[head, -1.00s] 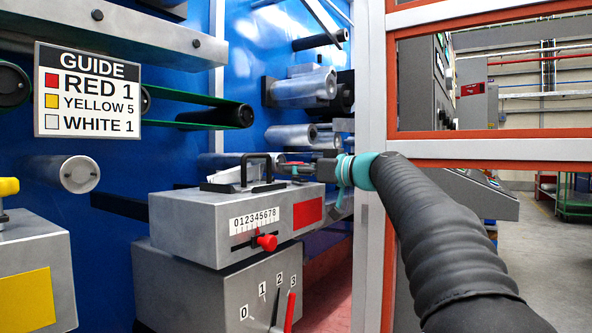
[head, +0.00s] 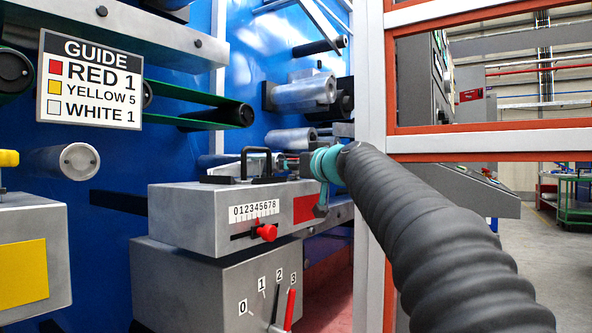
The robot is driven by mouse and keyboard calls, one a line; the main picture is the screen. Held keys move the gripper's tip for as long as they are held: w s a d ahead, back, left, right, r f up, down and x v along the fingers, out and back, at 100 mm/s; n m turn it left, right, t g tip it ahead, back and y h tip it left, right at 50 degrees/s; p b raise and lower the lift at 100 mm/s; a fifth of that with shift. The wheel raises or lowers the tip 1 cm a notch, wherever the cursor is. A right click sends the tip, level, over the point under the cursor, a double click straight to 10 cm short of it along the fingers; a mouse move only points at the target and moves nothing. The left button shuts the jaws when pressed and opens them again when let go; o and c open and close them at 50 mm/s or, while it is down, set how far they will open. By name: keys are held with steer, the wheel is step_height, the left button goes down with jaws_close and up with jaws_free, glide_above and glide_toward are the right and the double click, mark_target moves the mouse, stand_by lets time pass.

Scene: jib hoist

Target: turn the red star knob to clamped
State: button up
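A small red knob (head: 267,232) sticks out of a slot in the front of a grey box, below a scale marked 0 to 8, with a red pointer above it. I cannot tell whether it is star-shaped, and no clamped mark is readable. My gripper (head: 284,163) is small and dark above the box top, behind and right of a black handle (head: 256,163). It is up and right of the red knob, apart from it. The handle and my wrist partly hide the fingers, so their opening is unclear.
The grey box (head: 180,215) has a red patch (head: 305,209). Below it, a red lever (head: 290,309) stands by marks 0 to 3. A guide sign (head: 90,83) hangs left. A white and orange frame post (head: 370,230) stands close to my arm. Rollers (head: 305,93) project behind.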

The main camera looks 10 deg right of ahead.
steer(key=shift+r+m+t+h+p, duration=0.15)
steer(key=shift+m+t+h+p, duration=0.15)
steer(key=shift+m+h+p, duration=0.6)
steer(key=shift+a+h+p, duration=0.1)
steer(key=shift+h+p, duration=0.25)
steer(key=shift+h, duration=0.05)
steer(key=shift+f+m+h+p, duration=0.2)
steer(key=shift+m+h+p, duration=0.1)
steer(key=shift+h+p, duration=0.15)
steer(key=o, duration=1.2)
steer(key=shift+c, duration=0.2)
steer(key=shift+s, duration=0.1)
steer(key=s+d, duration=0.1)
steer(key=s, duration=1)
steer(key=shift+s, duration=0.4)
